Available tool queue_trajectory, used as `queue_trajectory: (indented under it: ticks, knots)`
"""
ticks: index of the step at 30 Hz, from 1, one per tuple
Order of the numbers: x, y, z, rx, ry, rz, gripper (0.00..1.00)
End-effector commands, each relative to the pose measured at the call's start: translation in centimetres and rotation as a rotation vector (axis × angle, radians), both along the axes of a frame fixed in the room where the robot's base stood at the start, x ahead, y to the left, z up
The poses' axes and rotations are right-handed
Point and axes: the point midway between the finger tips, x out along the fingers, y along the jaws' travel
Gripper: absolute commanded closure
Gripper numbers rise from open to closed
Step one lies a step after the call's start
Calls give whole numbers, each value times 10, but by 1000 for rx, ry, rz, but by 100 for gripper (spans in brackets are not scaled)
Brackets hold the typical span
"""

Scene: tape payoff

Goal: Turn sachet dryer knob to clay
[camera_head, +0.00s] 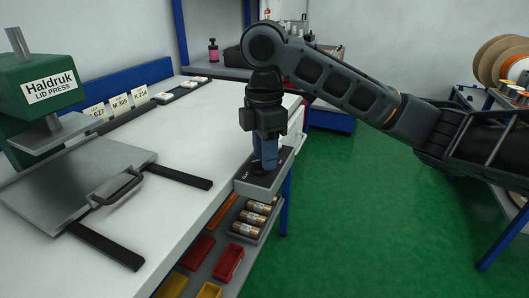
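A low grey box (270,184), seemingly the sachet dryer, sits at the near right corner of the white workbench. Its top face carries small dark markings, too small to read surely. My gripper (265,167) points straight down at this top face, with its blue-grey fingers low over the middle. The fingers hide the knob and its pointer, so its setting cannot be seen. From this side I cannot tell whether the fingers are shut on the knob or only around it.
A green lid press (42,90) with a grey hinged plate (75,185) and black rails stands left on the white bench (190,140). Number cards line its back. Below are shelves with red bins (229,262) and rolls (250,222). Open green floor (345,220) lies right.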

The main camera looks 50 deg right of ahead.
Motion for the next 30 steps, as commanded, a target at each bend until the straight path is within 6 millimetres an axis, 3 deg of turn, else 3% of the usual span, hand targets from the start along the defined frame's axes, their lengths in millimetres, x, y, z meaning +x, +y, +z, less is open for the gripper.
queue_trajectory:
  ticks: [6, 13, 30]
  knots:
    - [1, -1, 38, -3, -3, 1, 63]
    - [0, 0, 66, -2, -1, 1, 63]
    - [0, 0, 72, 0, 0, 1, 63]
